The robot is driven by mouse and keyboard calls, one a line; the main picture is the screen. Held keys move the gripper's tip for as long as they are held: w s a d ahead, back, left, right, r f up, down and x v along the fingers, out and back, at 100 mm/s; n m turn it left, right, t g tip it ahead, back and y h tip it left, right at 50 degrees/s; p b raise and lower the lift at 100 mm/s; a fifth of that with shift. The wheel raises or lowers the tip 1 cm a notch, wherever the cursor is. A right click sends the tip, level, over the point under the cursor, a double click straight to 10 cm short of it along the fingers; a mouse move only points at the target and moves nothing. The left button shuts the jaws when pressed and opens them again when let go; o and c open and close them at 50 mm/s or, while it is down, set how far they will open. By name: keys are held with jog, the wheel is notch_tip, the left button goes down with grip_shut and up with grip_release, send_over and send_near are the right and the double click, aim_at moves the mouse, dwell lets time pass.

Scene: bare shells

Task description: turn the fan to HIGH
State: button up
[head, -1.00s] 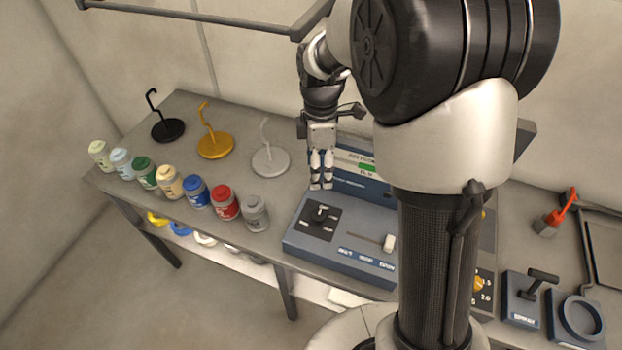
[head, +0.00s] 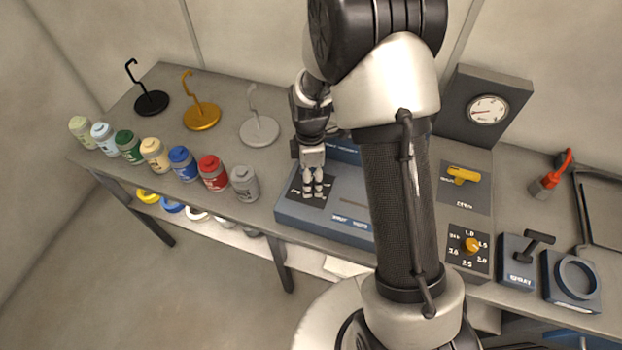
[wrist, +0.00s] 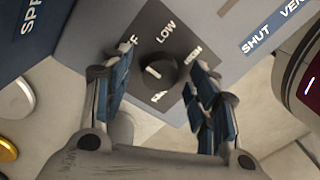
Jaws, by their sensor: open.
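The fan dial is a dark round knob (wrist: 158,70) on a black square plate (wrist: 167,30), set in the blue-grey console (head: 290,212). In the wrist view LOW reads clearly; the OFF label is partly covered and two other labels are hard to read. The knob has a short white mark, but which label it points to I cannot tell. My gripper (head: 313,193) is over the dial plate in the head view and hides the knob there. In the wrist view my gripper (wrist: 153,80) is open, one finger on each side of the knob; contact is not clear.
Several paint jars, the nearest one grey (head: 244,183), stand left of the console. A grey hook stand (head: 260,131) is behind them. A gauge box (head: 486,108), a yellow handle (head: 463,175) and an orange timer knob (head: 472,245) are on the right.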

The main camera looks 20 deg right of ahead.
jog(key=shift+f, duration=0.2)
jog(key=c, duration=1.1)
jog(key=shift+o, duration=0.2)
